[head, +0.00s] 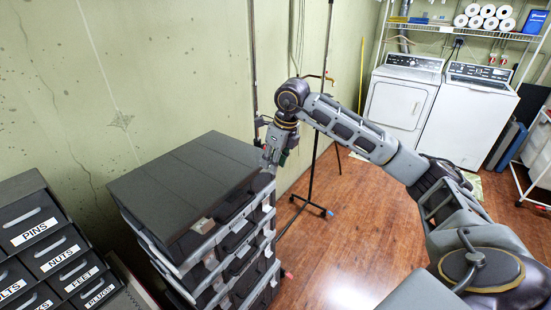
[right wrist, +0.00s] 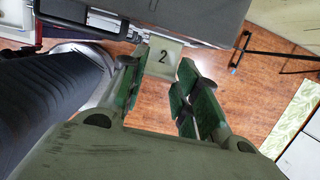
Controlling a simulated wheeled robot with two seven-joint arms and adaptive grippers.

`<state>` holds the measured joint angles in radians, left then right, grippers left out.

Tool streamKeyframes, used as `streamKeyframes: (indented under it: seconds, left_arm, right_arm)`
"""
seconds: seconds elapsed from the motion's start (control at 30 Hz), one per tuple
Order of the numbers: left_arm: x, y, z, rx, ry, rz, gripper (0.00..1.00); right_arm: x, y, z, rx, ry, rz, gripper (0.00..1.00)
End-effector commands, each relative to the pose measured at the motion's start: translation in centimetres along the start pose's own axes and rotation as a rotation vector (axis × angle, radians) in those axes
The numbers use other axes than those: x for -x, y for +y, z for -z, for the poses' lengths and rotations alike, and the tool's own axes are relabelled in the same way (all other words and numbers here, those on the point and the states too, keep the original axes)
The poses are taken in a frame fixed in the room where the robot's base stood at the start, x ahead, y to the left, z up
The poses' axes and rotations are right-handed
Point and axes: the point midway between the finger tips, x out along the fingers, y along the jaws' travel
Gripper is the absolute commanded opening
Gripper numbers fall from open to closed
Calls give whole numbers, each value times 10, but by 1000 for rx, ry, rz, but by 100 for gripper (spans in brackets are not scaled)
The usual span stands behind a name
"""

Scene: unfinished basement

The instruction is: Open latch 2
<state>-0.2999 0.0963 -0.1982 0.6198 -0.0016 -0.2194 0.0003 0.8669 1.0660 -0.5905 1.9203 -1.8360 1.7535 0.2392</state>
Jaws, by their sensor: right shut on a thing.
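A stack of dark cases with grey rims (head: 185,265) stands left of centre in the head view, its flat dark lid (head: 180,185) lying closed on top. My right gripper (head: 272,158) is at the lid's right corner. In the right wrist view, latch 2 (right wrist: 163,57) is a pale plate marked "2" at the edge of the grey case (right wrist: 190,20). In the head view the gripper hides this latch. My left gripper is not in view.
A pale tag (head: 202,223) sits on the case's near edge, its marking unreadable. Labelled drawers (head: 45,250) stand at the left. A thin black stand (head: 312,165) is behind my right arm. A washer and dryer (head: 405,95) stand at the back. The wooden floor (head: 330,250) is mostly clear.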

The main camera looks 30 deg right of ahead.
Motion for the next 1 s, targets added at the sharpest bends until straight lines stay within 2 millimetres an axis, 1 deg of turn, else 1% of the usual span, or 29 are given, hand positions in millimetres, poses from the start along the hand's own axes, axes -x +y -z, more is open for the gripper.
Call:
streamKeyframes:
  seconds: [0.1, 0.47, 0.5, 0.63, 0.67, 0.87, 0.93, 1.0]
  left_arm:
    - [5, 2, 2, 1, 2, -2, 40]
    - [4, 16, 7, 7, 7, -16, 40]
    - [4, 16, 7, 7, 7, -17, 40]
    - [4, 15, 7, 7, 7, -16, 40]
    - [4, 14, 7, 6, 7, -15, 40]
    - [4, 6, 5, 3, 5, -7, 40]
    - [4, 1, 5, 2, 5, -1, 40]
    - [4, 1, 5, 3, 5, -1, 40]
  right_arm:
    - [2, 0, -2, 0, 10, 0, 8]
    - [1, 0, -2, 1, 14, 1, 8]
    - [1, 0, -2, 1, 14, 1, 35]
    - [1, 0, -1, 1, 14, 1, 52]
    - [1, 0, -1, 1, 14, 1, 54]
    - [1, 0, -1, 1, 15, 1, 54]
    - [1, 0, -1, 1, 15, 1, 54]
    - [2, 0, -1, 1, 15, 1, 54]
